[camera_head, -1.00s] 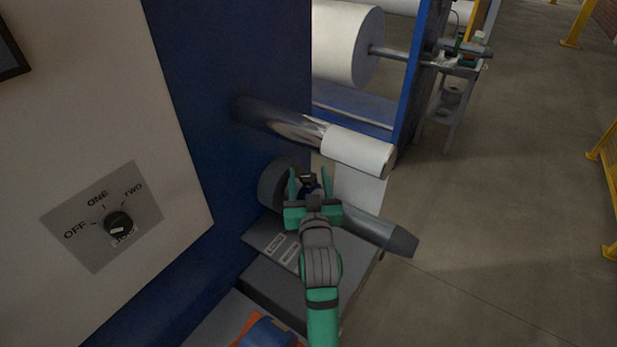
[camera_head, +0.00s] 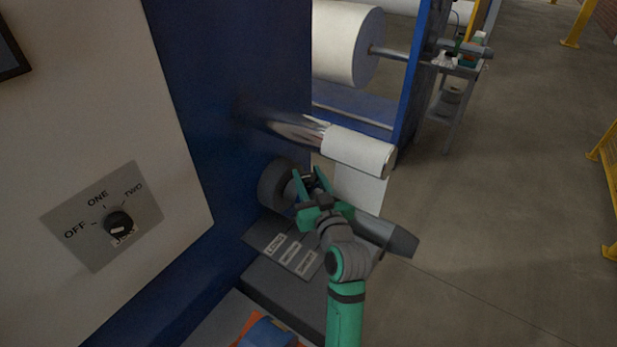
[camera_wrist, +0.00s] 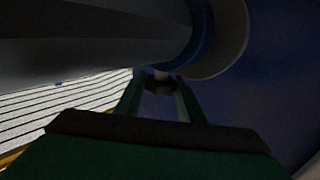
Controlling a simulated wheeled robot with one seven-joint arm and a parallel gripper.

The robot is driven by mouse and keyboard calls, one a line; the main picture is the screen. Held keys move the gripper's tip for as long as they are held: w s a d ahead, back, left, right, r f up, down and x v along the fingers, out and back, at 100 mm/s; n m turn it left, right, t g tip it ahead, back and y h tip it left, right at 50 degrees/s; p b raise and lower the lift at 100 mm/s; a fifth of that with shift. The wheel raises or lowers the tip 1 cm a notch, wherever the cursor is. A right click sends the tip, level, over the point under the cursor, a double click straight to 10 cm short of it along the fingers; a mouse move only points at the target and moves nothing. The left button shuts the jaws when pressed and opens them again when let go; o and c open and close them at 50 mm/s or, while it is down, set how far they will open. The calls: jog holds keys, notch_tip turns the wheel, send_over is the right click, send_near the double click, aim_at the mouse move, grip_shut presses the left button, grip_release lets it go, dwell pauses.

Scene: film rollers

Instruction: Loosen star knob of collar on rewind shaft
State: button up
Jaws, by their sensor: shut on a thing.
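The grey rewind shaft (camera_head: 388,236) sticks out from the blue machine wall toward the lower right and has a tapered dark end. A dark round collar (camera_head: 277,187) sits at its wall end. My green gripper (camera_head: 308,181) is at the shaft beside the collar, with its fingers pointing toward the wall. In the wrist view, my gripper (camera_wrist: 160,82) has its two fingertips on a small dark knob (camera_wrist: 160,88) just below the shaft (camera_wrist: 100,45). A pale disc and a blue ring show beside the knob. The star shape of the knob cannot be made out.
A white roll (camera_head: 358,150) on a shiny roller is just above my gripper. A grey labelled ledge (camera_head: 285,245) lies below the shaft. A switch panel (camera_head: 103,217) is at left.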

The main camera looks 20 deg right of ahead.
jog(key=shift+f+n+y, duration=0.1)
jog(key=shift+n+y, duration=0.9)
jog(key=shift+y, duration=0.6)
jog(key=o, duration=1)
jog(key=shift+o, duration=0.2)
jog(key=s+d, duration=0.2)
jog(key=s, duration=0.8)
jog(key=shift+s, duration=0.35)
